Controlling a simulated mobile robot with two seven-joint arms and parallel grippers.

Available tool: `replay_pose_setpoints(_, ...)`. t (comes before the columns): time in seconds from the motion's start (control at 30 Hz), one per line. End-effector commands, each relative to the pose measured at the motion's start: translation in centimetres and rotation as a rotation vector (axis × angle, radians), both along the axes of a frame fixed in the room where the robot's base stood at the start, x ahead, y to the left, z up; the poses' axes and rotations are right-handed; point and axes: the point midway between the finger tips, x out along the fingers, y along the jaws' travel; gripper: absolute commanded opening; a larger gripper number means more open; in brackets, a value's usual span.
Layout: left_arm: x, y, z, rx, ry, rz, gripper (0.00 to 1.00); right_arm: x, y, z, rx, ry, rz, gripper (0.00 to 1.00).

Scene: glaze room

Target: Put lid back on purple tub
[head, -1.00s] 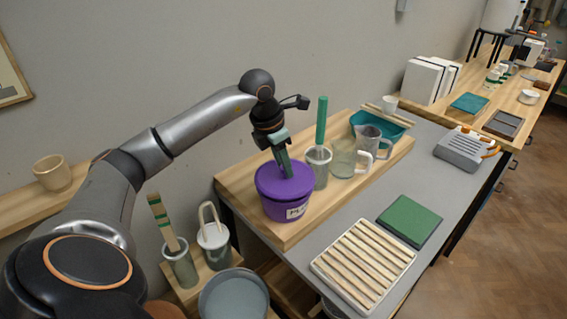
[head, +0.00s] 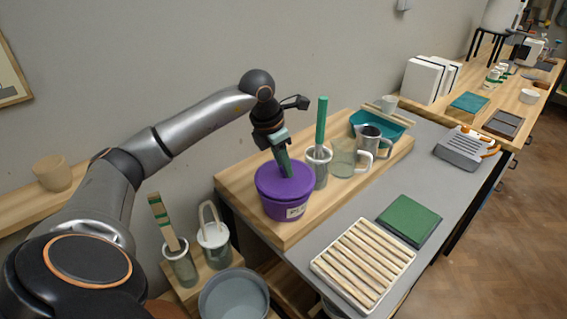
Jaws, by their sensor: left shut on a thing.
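The purple tub (head: 285,209) stands on the raised wooden board near its front left end, with a pale label on its front. The purple lid (head: 268,184) lies over the tub's mouth and looks about level; I cannot tell whether it is pressed down all round. My left gripper (head: 285,172) points down onto the top of the lid and is shut on it, its fingertips at the lid's middle. The lid's grip point is hidden by the fingers. My right gripper is not in view.
A container with a green-handled tool (head: 320,125) stands close to the right of the tub, beside a clear jug (head: 343,158) and a grey jug (head: 368,142). A slatted rack (head: 362,265) and green block (head: 409,220) lie in front. Bare grey tabletop (head: 310,245) lies between.

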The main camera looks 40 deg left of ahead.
Motion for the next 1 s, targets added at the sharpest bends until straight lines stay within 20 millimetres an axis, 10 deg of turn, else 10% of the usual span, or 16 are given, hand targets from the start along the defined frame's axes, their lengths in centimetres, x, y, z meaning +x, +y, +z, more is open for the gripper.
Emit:
replay_pose_setpoints(0.97,-0.01,0.01,-0.23,0.000,0.000,0.000,0.00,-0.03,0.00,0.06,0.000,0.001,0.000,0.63)
replay_pose_setpoints(1.0,-0.01,0.01,-0.23,0.000,0.000,0.000,0.35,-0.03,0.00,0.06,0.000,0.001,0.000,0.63)
